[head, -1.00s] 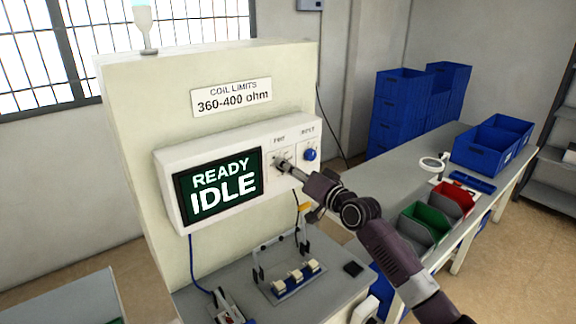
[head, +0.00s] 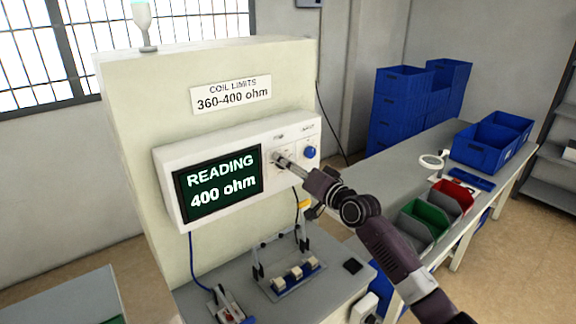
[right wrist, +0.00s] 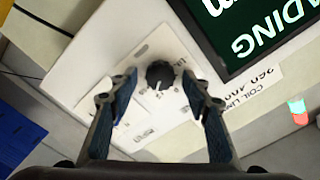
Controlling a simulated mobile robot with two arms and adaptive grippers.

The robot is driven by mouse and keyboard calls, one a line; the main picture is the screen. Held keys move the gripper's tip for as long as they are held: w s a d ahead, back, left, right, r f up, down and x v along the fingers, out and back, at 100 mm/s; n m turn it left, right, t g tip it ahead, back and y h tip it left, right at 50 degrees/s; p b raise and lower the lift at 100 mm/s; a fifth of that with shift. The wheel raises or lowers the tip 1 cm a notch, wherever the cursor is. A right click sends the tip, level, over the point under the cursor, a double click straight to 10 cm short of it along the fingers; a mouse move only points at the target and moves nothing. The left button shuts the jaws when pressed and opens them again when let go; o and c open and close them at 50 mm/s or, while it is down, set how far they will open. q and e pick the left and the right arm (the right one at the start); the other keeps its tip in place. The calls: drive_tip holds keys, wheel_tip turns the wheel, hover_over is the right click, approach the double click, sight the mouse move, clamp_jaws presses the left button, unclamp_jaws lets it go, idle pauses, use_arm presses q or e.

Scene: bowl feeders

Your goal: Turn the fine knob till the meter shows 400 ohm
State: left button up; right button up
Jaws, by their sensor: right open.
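The meter screen (head: 217,185) on the white panel reads "READING 400 ohm". It also shows in part, upside down, in the right wrist view (right wrist: 255,35). A dark round knob (right wrist: 160,74) with a white pointer mark sits on the panel in the right wrist view. My right gripper (right wrist: 163,90) is open, with one finger on each side of this knob and a visible gap to both. My left gripper is not in view.
A limits sign (head: 231,94) reads "360-400 ohm". Below the panel, a fixture (head: 294,277) with several pale blocks stands on the grey bench. A side table at right holds a green bin (head: 430,216), a red bin (head: 457,194) and blue crates (head: 490,145).

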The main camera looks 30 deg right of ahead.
drive_tip(key=s, duration=1.2)
drive_tip(key=shift+d, duration=0.45)
